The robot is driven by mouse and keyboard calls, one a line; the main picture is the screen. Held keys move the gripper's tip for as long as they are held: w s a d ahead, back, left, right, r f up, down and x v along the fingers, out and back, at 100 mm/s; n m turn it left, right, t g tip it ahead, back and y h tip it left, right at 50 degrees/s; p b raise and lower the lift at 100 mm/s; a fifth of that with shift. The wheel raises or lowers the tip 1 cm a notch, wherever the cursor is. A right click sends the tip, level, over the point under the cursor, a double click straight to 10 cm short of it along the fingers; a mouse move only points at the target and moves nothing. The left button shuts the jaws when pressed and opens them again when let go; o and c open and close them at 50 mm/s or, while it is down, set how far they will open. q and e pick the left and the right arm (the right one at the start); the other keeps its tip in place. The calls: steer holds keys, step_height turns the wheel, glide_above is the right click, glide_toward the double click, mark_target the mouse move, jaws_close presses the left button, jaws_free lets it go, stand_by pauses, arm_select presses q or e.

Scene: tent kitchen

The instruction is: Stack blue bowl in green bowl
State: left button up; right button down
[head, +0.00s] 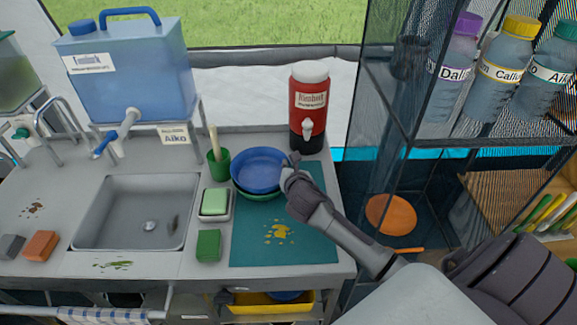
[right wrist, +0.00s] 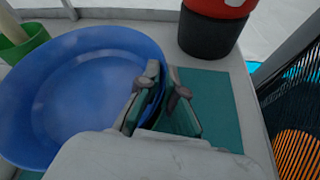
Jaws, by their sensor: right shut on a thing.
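The blue bowl (head: 258,166) is above the green bowl (head: 262,196) at the back left of the teal mat. Only the green bowl's lower rim shows below it. Whether the blue bowl rests in it or hangs just above, I cannot tell. My right gripper (head: 291,166) is shut on the blue bowl's right rim. In the right wrist view the blue bowl (right wrist: 75,95) fills the left side, and the fingers (right wrist: 158,98) pinch its rim. My left gripper is not in view.
The teal mat (head: 310,235) has yellow stains. A green cup (head: 218,165), a soap dish with green soap (head: 215,202) and a green sponge (head: 208,245) stand left of it. A red and black jug (head: 308,110) stands behind. The sink (head: 140,215) is farther left, a shelf at right.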

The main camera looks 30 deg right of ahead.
steer(key=shift+f, duration=0.25)
steer(key=shift+f, duration=0.25)
steer(key=c, duration=1.3)
jaws_free()
steer(key=shift+s+f, duration=0.1)
steer(key=shift+f, duration=0.1)
steer(key=shift+r, duration=0.2)
steer(key=v, duration=0.6)
steer(key=r+v, duration=0.1)
steer(key=v, duration=0.5)
steer(key=shift+r, duration=0.15)
